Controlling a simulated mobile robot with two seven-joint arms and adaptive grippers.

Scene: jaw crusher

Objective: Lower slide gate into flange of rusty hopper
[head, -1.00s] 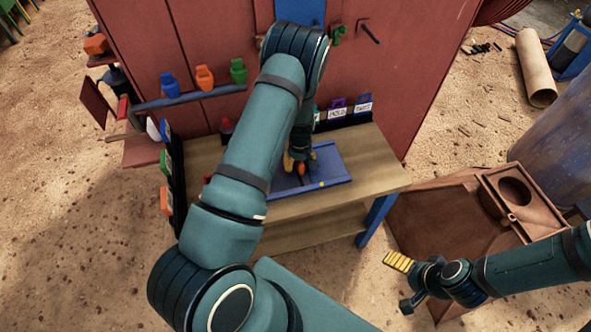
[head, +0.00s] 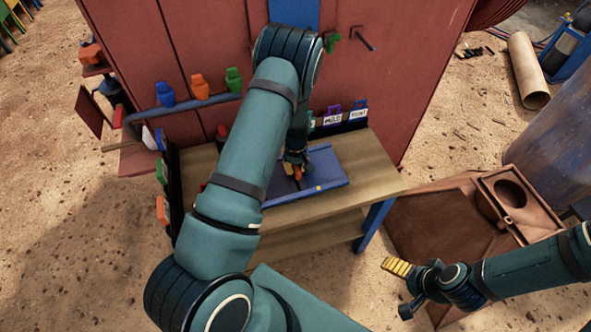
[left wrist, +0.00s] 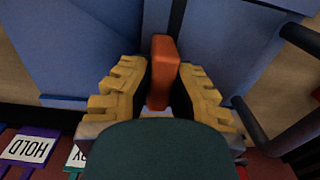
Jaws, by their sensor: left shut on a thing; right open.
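A flat blue plate (head: 328,172), the slide gate as far as I can tell, lies on the wooden bench. Its upright orange handle (left wrist: 164,72) stands between the yellow pads of my left gripper (left wrist: 162,85), which is shut on it. In the head view my left gripper (head: 295,168) is over the plate, and my forearm hides the plate's left part. The rusty hopper (head: 425,225) stands right of the bench, with a raised flange (head: 513,205) around a round opening. My right gripper (head: 403,287) is open and empty, in front of the hopper's near left side.
The wooden bench (head: 375,175) stands against a red wall (head: 400,60). Colored clamps (head: 197,86) sit on a rail at the left. A blue drum (head: 560,130) stands behind the hopper.

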